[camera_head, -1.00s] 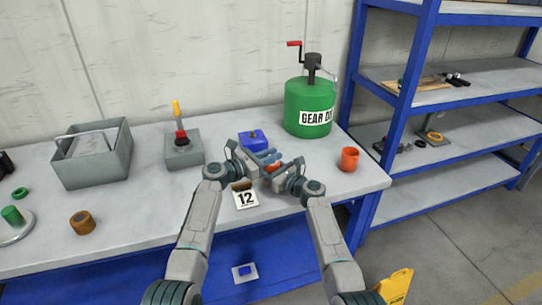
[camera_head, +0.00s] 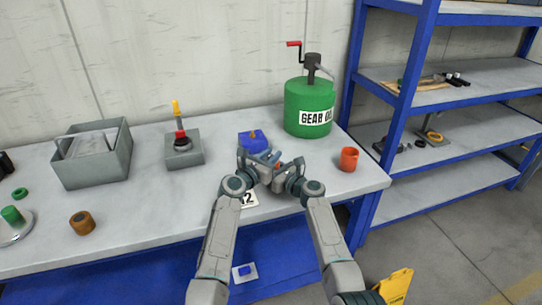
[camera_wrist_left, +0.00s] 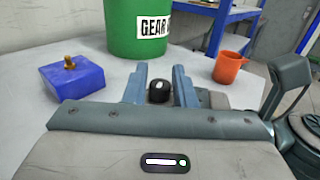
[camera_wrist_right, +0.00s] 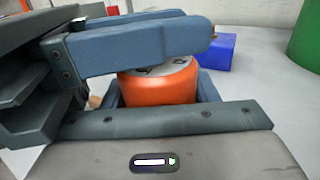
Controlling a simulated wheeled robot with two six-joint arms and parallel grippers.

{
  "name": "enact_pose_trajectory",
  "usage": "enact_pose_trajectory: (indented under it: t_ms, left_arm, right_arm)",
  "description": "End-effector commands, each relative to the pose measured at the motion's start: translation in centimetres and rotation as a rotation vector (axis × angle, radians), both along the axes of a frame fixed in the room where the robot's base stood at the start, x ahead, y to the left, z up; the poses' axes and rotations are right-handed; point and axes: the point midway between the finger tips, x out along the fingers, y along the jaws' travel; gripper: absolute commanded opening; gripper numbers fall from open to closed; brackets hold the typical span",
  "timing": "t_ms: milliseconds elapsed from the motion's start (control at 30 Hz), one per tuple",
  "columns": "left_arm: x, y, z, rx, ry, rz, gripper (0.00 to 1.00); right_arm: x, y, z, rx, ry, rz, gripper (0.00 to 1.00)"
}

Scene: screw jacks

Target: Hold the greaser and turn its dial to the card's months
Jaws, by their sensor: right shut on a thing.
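The greaser (camera_wrist_right: 160,86) is an orange cylinder with a pale, marked top face. My right gripper (camera_wrist_right: 158,96) is shut around its body above the bench. In the left wrist view, a black round dial (camera_wrist_left: 159,91) with a white mark sits between the fingers of my left gripper (camera_wrist_left: 160,75). These fingers look open, with narrow gaps beside the dial. In the right wrist view a blue finger of the left gripper crosses over the greaser's top and hides part of its markings. The card (camera_head: 248,199) on the bench's front edge is partly covered by my left arm; a "2" shows.
A blue block (camera_head: 252,140) with a brass knob lies just behind the grippers. A green gear oil drum (camera_head: 309,103) and an orange cup (camera_head: 348,159) stand to the right. A switch box (camera_head: 184,150) and a grey bin (camera_head: 92,155) stand left. Bench between them is clear.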

Motion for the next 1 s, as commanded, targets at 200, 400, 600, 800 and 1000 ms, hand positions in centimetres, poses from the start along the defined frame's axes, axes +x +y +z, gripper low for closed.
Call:
enact_pose_trajectory:
  t_ms: [200,400,600,800,1000]
  left_arm:
    - [0.0,0.0,0.0,0.0,0.0,-0.001,0.39]
    - [-0.2,0.1,0.0,0.0,0.0,-0.002,0.39]
    - [-2.2,1.4,-0.1,0.002,-0.001,0.0,0.39]
    - [-5.5,3.7,-0.2,0.002,0.0,0.001,0.39]
    - [-8.5,5.7,-0.1,0.002,0.001,0.0,0.39]
  right_arm:
    - [0.0,0.0,0.0,-0.001,-0.001,0.0,0.23]
    - [0.0,0.0,0.0,-0.001,-0.001,-0.001,0.23]
    - [0.0,0.0,0.0,-0.001,-0.001,-0.001,0.23]
    - [0.0,0.0,0.0,-0.001,0.0,-0.001,0.23]
    - [0.0,0.0,0.0,-0.001,0.0,-0.001,0.23]
